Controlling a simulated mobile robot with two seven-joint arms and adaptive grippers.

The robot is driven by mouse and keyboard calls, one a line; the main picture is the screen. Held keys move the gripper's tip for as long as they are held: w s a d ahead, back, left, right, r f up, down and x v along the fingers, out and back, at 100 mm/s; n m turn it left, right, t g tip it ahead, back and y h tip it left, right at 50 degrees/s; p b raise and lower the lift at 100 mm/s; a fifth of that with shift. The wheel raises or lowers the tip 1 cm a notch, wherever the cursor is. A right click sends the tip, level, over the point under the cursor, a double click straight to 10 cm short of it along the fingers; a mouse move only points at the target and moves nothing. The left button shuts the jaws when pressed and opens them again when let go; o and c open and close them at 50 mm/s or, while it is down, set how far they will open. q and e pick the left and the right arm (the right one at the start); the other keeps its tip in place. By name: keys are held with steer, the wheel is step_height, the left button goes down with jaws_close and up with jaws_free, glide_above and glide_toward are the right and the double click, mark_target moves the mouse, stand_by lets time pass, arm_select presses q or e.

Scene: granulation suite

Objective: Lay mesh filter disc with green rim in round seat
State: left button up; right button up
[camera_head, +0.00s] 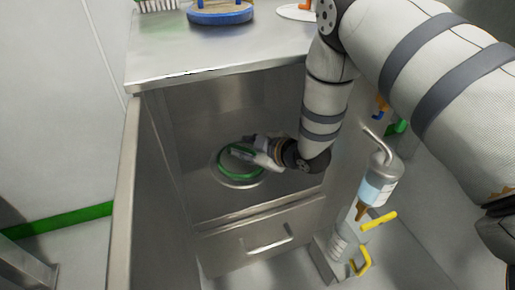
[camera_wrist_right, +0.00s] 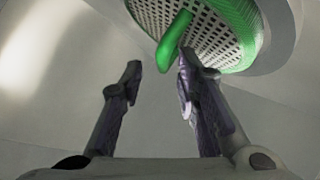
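The mesh filter disc with green rim (camera_head: 226,171) is inside the open steel cabinet. In the right wrist view the disc (camera_wrist_right: 205,30) shows pale perforated mesh and a green tab. The round seat (camera_head: 238,186) is a metal ring on the compartment floor. It also shows as a grey band (camera_wrist_right: 283,38) around the disc's right side. The disc lies within the ring's outline; whether it is fully flat is unclear. My right gripper (camera_head: 243,152) is over the disc. In the wrist view its fingers (camera_wrist_right: 160,75) are apart and empty, the tab just beyond the right fingertip. My left gripper is out of view.
The cabinet's open door (camera_head: 122,200) stands at left, and a drawer (camera_head: 262,240) is below the compartment. The steel top (camera_head: 190,55) above holds a blue-rimmed round item (camera_head: 221,16) and a brush (camera_head: 157,5). A bottle (camera_head: 377,187) and yellow handles (camera_head: 378,221) are at right.

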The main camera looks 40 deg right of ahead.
steer(key=p+v, duration=0.4)
steer(key=v, duration=0.8)
steer(key=s+a+f+m+g, duration=0.2)
steer(key=s+f+g, duration=0.3)
steer(key=s+f, duration=0.55)
steer(key=s+a+f+m+g, duration=0.3)
steer(key=s+f, duration=0.4)
steer(key=s, duration=0.6)
steer(key=s+a+r+m+g, duration=0.1)
steer(key=s+g, duration=0.4)
steer(key=s, duration=1)
steer(key=s+a+r+m+g+h, duration=0.1)
steer(key=s+g, duration=0.5)
steer(key=s, duration=1)
steer(key=shift+s+a+r+m+h, duration=0.3)
steer(key=shift+a+r+m, duration=0.6)
steer(key=shift+m, duration=0.3)
